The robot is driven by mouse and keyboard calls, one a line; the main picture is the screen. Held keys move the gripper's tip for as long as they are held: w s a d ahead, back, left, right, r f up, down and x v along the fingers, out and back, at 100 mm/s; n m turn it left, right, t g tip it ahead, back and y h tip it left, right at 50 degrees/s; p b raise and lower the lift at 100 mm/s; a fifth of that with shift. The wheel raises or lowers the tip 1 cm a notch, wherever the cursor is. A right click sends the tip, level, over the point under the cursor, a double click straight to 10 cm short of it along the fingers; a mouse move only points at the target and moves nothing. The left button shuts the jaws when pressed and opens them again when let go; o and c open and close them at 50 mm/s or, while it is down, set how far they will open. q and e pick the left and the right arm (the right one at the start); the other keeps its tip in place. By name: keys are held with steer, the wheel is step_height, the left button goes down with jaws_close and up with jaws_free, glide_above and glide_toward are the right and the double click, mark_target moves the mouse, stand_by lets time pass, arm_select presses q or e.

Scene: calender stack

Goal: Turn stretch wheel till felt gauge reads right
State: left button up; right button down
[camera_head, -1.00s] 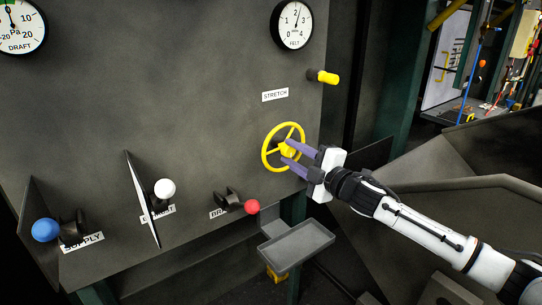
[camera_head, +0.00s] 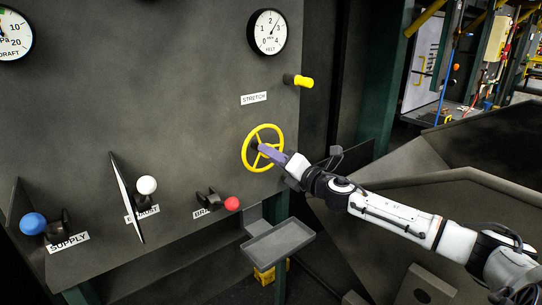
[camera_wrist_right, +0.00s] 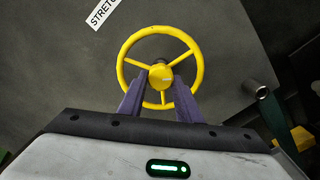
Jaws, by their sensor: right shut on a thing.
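The yellow stretch wheel (camera_head: 263,148), with three spokes, is on the dark panel below the STRETCH label (camera_head: 254,98). My right gripper (camera_head: 268,152) is shut on its hub, seen edge-on in the head view. In the right wrist view, the purple fingers (camera_wrist_right: 160,92) lie on either side of the yellow hub (camera_wrist_right: 162,76), inside the rim. The round felt gauge (camera_head: 267,32), white with a black rim, is above the wheel. Its thin needle points to the upper right, near the 2 to 3 range; the exact reading is too small to tell. My left gripper is out of view.
A yellow-tipped knob (camera_head: 303,81) sticks out above right of the wheel. Blue (camera_head: 33,224), white (camera_head: 147,185) and red (camera_head: 232,204) knobs are on the lower panel. A grey tray (camera_head: 279,242) is below the wheel. The draft gauge (camera_head: 14,37) is partly cut off.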

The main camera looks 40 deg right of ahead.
steer(key=n, duration=0.7)
steer(key=n+p, duration=0.1)
steer(key=n, duration=0.3)
steer(key=shift+d, duration=0.25)
stand_by(0.5)
steer(key=c, duration=1.3)
jaws_free()
steer(key=shift+f, duration=0.1)
